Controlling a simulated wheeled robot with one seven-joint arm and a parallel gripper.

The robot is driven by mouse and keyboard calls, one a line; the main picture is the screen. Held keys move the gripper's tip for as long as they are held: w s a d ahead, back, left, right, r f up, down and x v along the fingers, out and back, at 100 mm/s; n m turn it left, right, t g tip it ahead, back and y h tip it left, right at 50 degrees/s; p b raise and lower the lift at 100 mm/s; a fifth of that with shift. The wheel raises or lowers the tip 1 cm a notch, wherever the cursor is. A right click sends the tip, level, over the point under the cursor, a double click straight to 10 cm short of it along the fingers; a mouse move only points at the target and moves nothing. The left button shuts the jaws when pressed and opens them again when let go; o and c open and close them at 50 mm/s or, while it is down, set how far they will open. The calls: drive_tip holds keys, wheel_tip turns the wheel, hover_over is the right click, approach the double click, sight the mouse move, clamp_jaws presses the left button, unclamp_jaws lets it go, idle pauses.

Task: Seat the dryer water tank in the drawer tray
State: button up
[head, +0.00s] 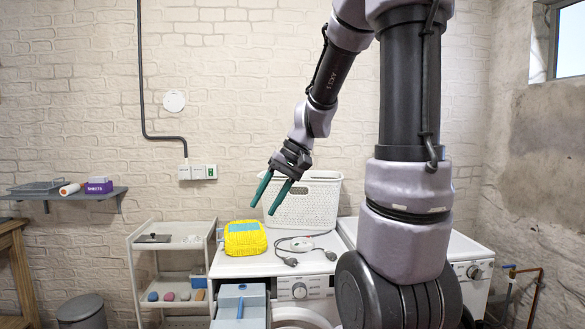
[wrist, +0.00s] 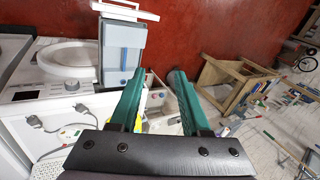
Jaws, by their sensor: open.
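The pulled-out drawer tray (head: 216,316) shows at the front left of the white dryer (head: 240,267) in the head view. A pale grey-blue box with a darker blue strip, apparently the water tank (head: 255,308), lies in it. In the wrist view the tank (wrist: 112,60) is left of my fingers, with a white handle (wrist: 125,10) beyond it. I cannot tell whether it sits fully down. My gripper (head: 262,209) is open and empty, with green fingers pointing down-left, above the dryer top. It also shows in the wrist view (wrist: 158,75).
A yellow pack (head: 245,240) with a blue patch sits on the dryer top below my gripper. A white basket (head: 306,205) stands behind it, and a cable with plugs (head: 292,261) lies to the right. A shelf trolley (head: 172,245) stands at the left.

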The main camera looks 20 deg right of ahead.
drive_tip(key=s+d+r+m+t+h, duration=0.1)
drive_tip(key=s+r+t, duration=0.4)
drive_tip(key=s+r, duration=0.5)
drive_tip(key=s+m+h, duration=0.1)
drive_tip(key=s+h, duration=0.1)
drive_tip(key=shift+d+h, duration=0.3)
drive_tip(key=shift+d, duration=0.05)
idle(0.5)
